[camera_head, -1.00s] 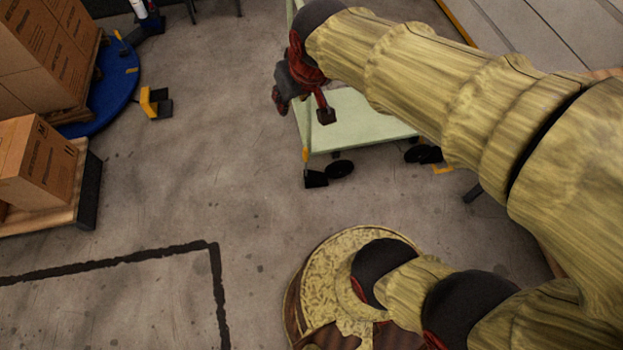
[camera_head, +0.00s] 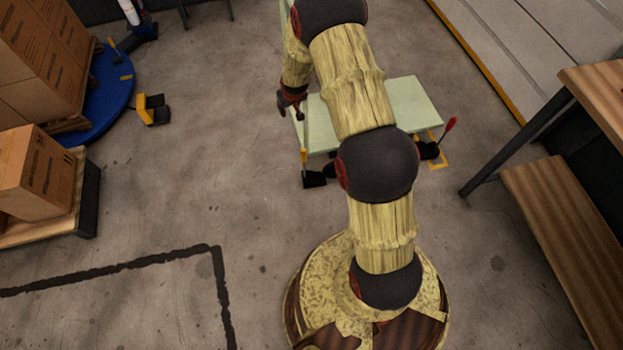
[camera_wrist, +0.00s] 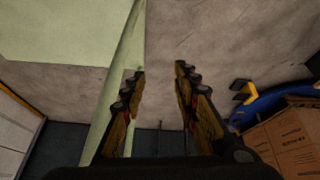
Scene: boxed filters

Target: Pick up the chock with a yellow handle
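The chock with a yellow handle (camera_head: 314,179) is a black block on the floor at the near left corner of the pale green cart (camera_head: 409,100). Its thin yellow handle stands upright against the cart's corner. My gripper (camera_head: 292,114) hangs beside the cart's left edge, above and slightly left of the chock in the head view, apart from it. In the wrist view my gripper (camera_wrist: 160,72) has its two fingers spread with nothing between them. The chock cannot be made out in the wrist view.
Another black chock (camera_head: 428,150) with a red handle stands at the cart's right. A yellow-and-black block (camera_head: 152,108) lies by a blue round platform (camera_head: 118,92). Boxes (camera_head: 40,172) on pallets are left; a wooden bench (camera_head: 575,225) is right.

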